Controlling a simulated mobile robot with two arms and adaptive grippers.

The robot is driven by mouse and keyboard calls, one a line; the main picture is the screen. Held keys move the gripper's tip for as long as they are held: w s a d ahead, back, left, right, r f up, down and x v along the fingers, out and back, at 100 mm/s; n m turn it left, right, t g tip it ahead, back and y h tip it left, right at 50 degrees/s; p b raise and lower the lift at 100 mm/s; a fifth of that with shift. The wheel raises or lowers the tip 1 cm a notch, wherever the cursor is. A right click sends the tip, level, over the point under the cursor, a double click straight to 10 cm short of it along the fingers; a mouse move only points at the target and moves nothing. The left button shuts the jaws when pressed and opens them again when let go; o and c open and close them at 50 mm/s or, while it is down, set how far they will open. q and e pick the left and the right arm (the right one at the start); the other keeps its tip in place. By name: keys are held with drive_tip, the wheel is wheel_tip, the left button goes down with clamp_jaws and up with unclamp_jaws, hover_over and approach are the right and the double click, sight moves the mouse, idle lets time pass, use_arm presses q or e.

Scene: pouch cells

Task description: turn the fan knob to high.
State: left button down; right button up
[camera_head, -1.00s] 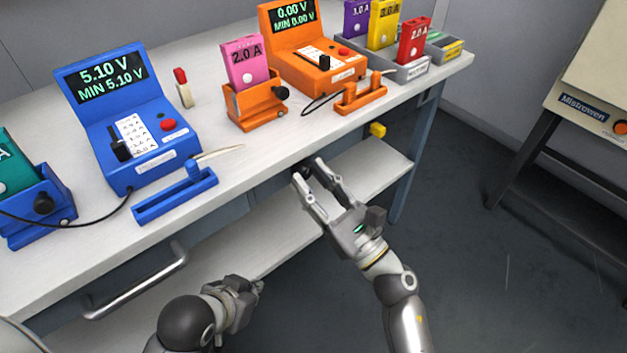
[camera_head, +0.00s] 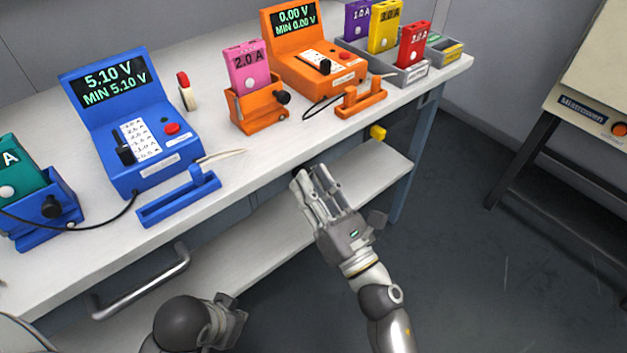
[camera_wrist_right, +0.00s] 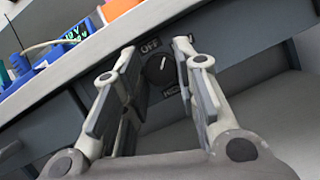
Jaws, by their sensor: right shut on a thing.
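The fan knob (camera_wrist_right: 160,69) is round and black with a white pointer line, on the grey panel under the worktop's front edge. In the right wrist view its pointer slants up and to the right. An OFF label (camera_wrist_right: 150,46) sits above it, and another label below is partly hidden. My right gripper (camera_wrist_right: 155,50) has its fingers on both sides of the knob, shut on it. In the head view the right gripper (camera_head: 312,176) reaches the panel, and its fingers mostly hide the knob. My left gripper (camera_head: 230,312) is low in the head view, its fingers unclear.
The white worktop (camera_head: 75,260) above carries a blue meter (camera_head: 130,130), an orange meter (camera_head: 310,60) and several coloured cells. A drawer handle (camera_head: 140,285) juts out left of my right gripper. A lower shelf (camera_head: 365,165) lies below, with open floor to the right.

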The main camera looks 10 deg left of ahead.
drive_tip(key=shift+m+t+h+p, duration=0.5)
drive_tip(key=shift+m+h, duration=0.1)
drive_tip(key=shift+m, duration=1)
drive_tip(key=o, duration=1)
drive_tip(key=shift+o, duration=0.2)
drive_tip(key=shift+s, duration=0.1)
drive_tip(key=v, duration=1.2)
